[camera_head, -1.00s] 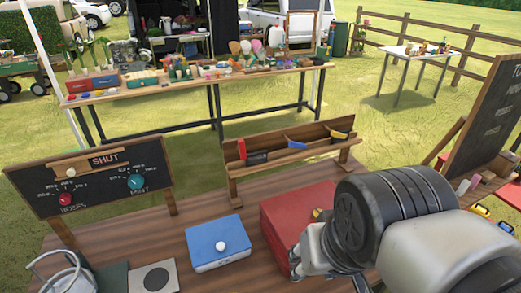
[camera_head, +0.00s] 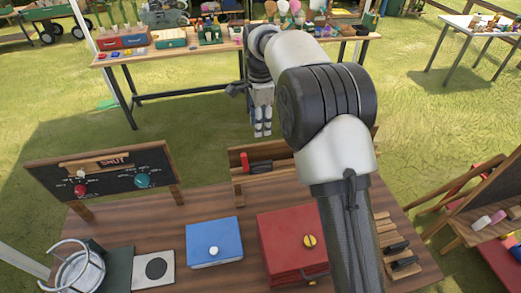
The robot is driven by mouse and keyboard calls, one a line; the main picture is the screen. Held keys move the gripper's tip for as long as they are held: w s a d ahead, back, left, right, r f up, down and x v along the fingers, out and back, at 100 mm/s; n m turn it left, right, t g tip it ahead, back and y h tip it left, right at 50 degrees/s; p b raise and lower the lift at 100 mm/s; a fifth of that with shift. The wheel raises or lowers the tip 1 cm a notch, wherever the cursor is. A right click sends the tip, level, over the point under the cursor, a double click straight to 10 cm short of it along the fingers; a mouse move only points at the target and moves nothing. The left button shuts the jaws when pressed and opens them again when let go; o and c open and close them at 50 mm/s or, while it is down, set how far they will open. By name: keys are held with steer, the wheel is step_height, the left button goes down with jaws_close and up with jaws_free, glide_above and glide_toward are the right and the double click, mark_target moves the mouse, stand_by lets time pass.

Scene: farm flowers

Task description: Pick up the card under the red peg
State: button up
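A small red upright piece (camera_head: 244,160), which looks like the red peg, stands at the left end of the wooden rack (camera_head: 238,191). A small dark piece (camera_head: 260,167) lies just right of it on the rack. I cannot tell whether this is the card. My gripper (camera_head: 262,134) points down above and behind the rack, apart from the red peg. Its two fingers show close together with nothing seen between them, too small to tell open from shut. My arm hides the right part of the rack.
A blue box (camera_head: 214,243) and a red box (camera_head: 285,245) stand on the wooden table (camera_head: 150,225) in front of the rack. A dark board (camera_head: 100,180) with red and teal dials stands left. Black-handled tools (camera_head: 400,255) lie right. A long bench (camera_head: 170,65) stands behind on grass.

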steer(key=b, duration=0.2)
glide_above(261, 163)
steer(key=f, duration=1.2)
steer(key=shift+a, duration=0.2)
steer(key=shift+w+d+f+b, duration=0.1)
steer(key=shift+f+b, duration=0.15)
steer(key=shift+f, duration=1.25)
steer(key=shift+w+d+f+b, duration=0.1)
steer(key=shift+f+b, duration=0.1)
steer(key=shift+f, duration=1.3)
steer(key=shift+s+r, duration=0.1)
jaws_close()
